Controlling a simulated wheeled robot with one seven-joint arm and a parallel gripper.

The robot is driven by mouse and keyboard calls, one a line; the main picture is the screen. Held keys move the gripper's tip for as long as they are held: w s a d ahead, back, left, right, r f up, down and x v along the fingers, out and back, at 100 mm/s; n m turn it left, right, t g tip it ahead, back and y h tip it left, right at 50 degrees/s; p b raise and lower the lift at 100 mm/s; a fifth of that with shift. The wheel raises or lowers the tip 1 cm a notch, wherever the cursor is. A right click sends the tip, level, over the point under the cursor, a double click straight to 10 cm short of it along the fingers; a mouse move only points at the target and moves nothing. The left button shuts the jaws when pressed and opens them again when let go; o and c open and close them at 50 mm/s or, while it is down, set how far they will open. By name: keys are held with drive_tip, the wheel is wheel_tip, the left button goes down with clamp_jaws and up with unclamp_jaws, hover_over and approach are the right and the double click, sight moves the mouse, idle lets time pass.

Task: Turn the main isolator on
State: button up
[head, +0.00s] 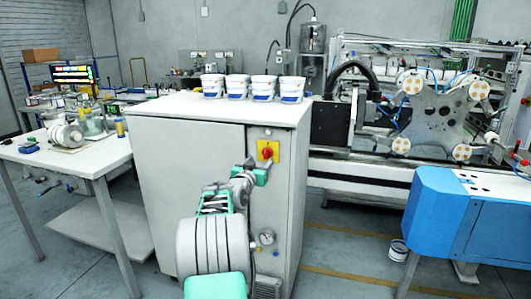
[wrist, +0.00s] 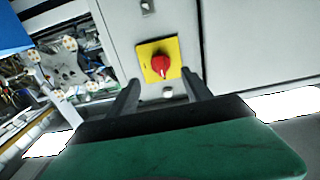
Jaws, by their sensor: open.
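The main isolator is a red rotary knob (head: 267,153) on a yellow plate (head: 275,146), fixed to the front of a grey cabinet (head: 185,190). In the wrist view the red knob (wrist: 161,65) sits on its yellow plate (wrist: 173,46), tilted in the picture. My gripper (wrist: 161,78) is open and empty, its two dark fingers pointing at the knob from either side of it in the picture. In the head view my gripper (head: 257,168) is just below the plate and close to it. I cannot tell whether the fingers touch the knob, or which position the knob is in.
Several white and blue tubs (head: 238,87) stand on the cabinet top. A pressure gauge (head: 267,238) is lower on the cabinet front. A white table (head: 100,158) stands at left, a blue machine housing (head: 440,215) at right. A tub (head: 398,250) stands on the floor.

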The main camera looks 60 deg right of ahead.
sight(265, 154)
drive_tip(key=d, duration=0.2)
drive_tip(key=w+d, duration=0.1)
drive_tip(key=d, duration=0.2)
drive_tip(key=d+p, duration=0.1)
drive_tip(key=d, duration=0.1)
drive_tip(key=shift+w+d+r, duration=0.1)
drive_tip(key=shift+w+d, duration=0.05)
drive_tip(key=shift+d, duration=0.1)
drive_tip(key=shift+c, duration=0.5)
clamp_jaws()
